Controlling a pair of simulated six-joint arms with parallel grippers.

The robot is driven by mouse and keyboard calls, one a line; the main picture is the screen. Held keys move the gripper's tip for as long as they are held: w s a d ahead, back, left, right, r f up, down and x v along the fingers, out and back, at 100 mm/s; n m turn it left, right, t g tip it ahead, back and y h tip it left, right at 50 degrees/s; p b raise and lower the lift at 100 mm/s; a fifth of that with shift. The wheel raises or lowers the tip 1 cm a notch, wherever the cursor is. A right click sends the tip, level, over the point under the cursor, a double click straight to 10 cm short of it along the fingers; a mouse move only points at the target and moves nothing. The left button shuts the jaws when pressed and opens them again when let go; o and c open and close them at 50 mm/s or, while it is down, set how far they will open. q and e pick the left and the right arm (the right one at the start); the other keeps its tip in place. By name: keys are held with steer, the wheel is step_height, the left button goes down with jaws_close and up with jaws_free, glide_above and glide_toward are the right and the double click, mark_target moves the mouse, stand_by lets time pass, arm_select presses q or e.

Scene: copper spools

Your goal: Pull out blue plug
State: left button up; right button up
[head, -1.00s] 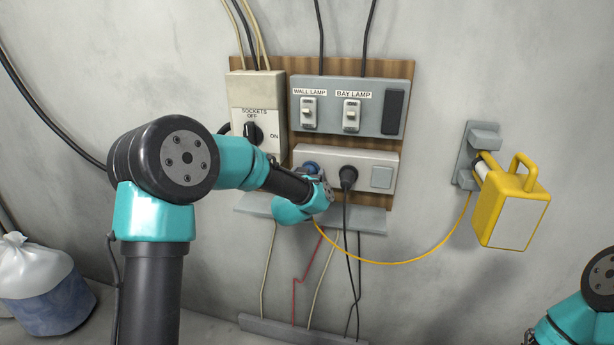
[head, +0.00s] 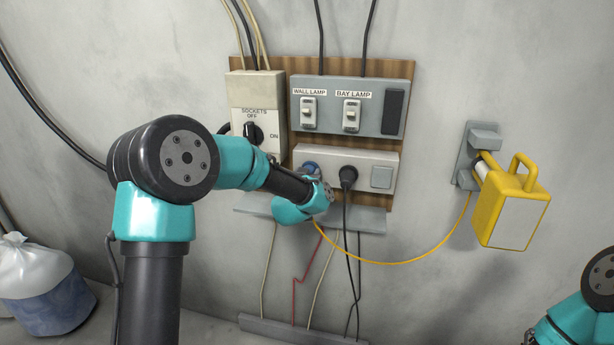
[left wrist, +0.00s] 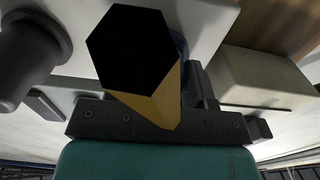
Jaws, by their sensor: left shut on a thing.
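The blue plug (head: 311,168) is at the left socket of the pale socket box (head: 362,160), partly hidden by my left gripper. My left gripper (head: 320,182) is shut on the blue plug, right in front of the box. In the left wrist view, the yellow cord (left wrist: 160,103) fills the middle close to the lens. A blue rim (left wrist: 180,45) shows behind it. The fingertips are mostly hidden, and I cannot tell whether the plug is fully seated.
A black plug (head: 348,177) sits beside the blue one. The sockets switch box (head: 257,95) is close on the left, and the lamp switch panel (head: 335,120) is above. A grey ledge (head: 362,219) lies below. A yellow lamp (head: 513,208) hangs right.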

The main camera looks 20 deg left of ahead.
arm_select(q)
steer(key=shift+s+r, duration=0.1)
steer(key=shift+s, duration=0.05)
steer(key=shift+s+d, duration=0.15)
steer(key=shift+s, duration=1.25)
steer(key=shift+s+d, duration=0.1)
steer(key=shift+s, duration=1.25)
steer(key=s+a+f, duration=0.6)
steer(key=a+f, duration=0.1)
steer(key=a, duration=0.3)
steer(key=shift+s, duration=0.3)
steer(key=shift+w+a, duration=0.1)
steer(key=shift+a, duration=0.05)
steer(key=w+a, duration=0.2)
steer(key=w, duration=0.2)
steer(key=w+a+f, duration=0.1)
steer(key=w+a, duration=0.2)
steer(key=w, duration=0.1)
steer(key=w+a, duration=0.2)
steer(key=w, duration=0.3)
steer(key=shift+a+f, duration=0.25)
